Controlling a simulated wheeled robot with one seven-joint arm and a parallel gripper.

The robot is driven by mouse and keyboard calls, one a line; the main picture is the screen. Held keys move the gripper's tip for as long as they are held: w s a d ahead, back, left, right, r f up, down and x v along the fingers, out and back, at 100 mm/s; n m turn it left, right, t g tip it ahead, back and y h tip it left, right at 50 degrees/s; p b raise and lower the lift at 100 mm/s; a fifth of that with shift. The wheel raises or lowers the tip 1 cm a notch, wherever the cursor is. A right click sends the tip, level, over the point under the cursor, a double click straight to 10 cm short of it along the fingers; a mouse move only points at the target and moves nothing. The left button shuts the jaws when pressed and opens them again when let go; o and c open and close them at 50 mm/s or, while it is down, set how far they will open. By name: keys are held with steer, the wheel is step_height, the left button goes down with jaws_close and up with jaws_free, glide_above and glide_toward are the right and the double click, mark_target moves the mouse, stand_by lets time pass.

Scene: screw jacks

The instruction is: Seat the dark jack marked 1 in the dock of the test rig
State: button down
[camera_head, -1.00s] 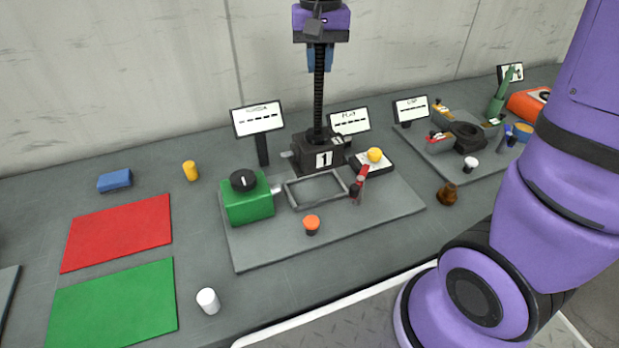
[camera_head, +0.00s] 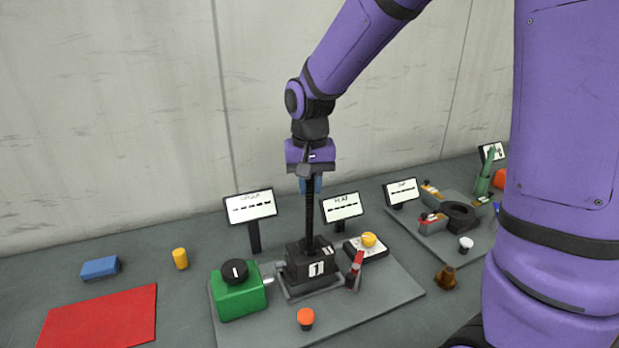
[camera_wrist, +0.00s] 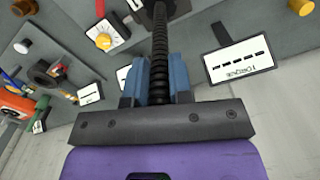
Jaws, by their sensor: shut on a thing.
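The dark jack marked 1 (camera_head: 311,264) stands upright, with a black box base and a tall threaded screw. Its screw also shows in the wrist view (camera_wrist: 159,45). My gripper (camera_head: 310,186) is shut on the upper part of the screw; its blue fingers lie on both sides of the screw in the wrist view (camera_wrist: 160,78). The base is at the grey dock frame (camera_head: 293,294) of the test rig (camera_head: 375,300), and hides most of it. I cannot tell whether the base rests fully down in the frame.
A green block with a black knob (camera_head: 238,290) is left of the dock, a red lever (camera_head: 355,268) right, an orange button (camera_head: 306,318) in front. Display signs (camera_head: 249,206) (camera_head: 341,206) stand behind. A yellow knob (camera_head: 369,240) is at the right.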

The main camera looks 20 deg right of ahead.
steer(key=shift+f, duration=1.8)
steer(key=c, duration=1)
jaws_free()
step_height(320, 180, up, 12)
steer(key=shift+f, duration=0.1)
steer(key=shift+s+d+r, duration=0.15)
steer(key=shift+s+r, duration=0.15)
steer(key=shift+r, duration=0.1)
steer(key=s+d+r+n+t, duration=0.1)
steer(key=s+d, duration=0.1)
steer(key=s, duration=0.5)
steer(key=s+d+r+n+t, duration=0.1)
steer(key=s+d+r+t, duration=0.1)
steer(key=s, duration=0.5)
steer(key=s+d+r+n+t, duration=0.1)
steer(key=s+d+t, duration=0.1)
steer(key=s, duration=0.5)
steer(key=shift+s+d+r+n, duration=0.25)
steer(key=shift+d+r+n, duration=0.05)
